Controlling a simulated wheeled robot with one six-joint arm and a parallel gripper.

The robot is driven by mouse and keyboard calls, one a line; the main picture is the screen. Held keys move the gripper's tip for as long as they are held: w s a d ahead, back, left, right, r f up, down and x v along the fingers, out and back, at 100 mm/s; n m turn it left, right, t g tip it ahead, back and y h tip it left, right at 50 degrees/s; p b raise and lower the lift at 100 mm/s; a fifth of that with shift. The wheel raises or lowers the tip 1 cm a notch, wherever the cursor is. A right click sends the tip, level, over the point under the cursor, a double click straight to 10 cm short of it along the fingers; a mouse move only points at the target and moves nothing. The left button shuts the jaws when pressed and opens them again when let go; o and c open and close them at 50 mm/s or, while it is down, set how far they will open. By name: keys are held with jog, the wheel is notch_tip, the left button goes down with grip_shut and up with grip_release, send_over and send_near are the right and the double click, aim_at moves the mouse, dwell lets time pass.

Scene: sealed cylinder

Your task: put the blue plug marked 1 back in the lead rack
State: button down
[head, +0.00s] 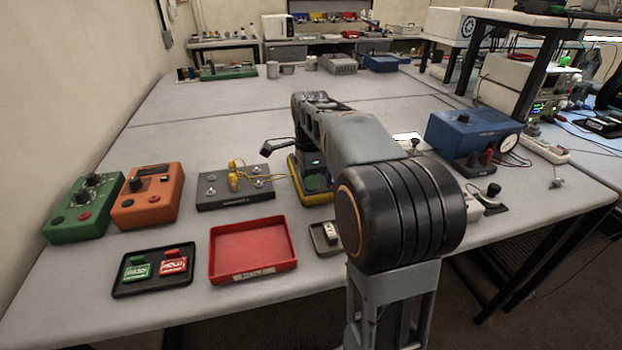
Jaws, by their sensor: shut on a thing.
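My arm reaches from the front right over the table, and its wrist bends down behind the yellow-edged instrument's near part. My gripper (312,168) is a dark, small shape at the end of it, over the yellow-edged instrument (296,184). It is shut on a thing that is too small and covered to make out. I cannot make out a blue plug marked 1. I cannot pick out the lead rack for certain; my arm covers part of the table.
A grey box with yellow leads (235,190), a red tray (252,250), a black tray with green and red tags (152,272), an orange box (148,196) and a green box (84,208) stand left. A blue box (474,137) stands right. The far table middle is clear.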

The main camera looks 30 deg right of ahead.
jog(key=shift+r+p, duration=2.5)
jog(key=shift+r, duration=0.35)
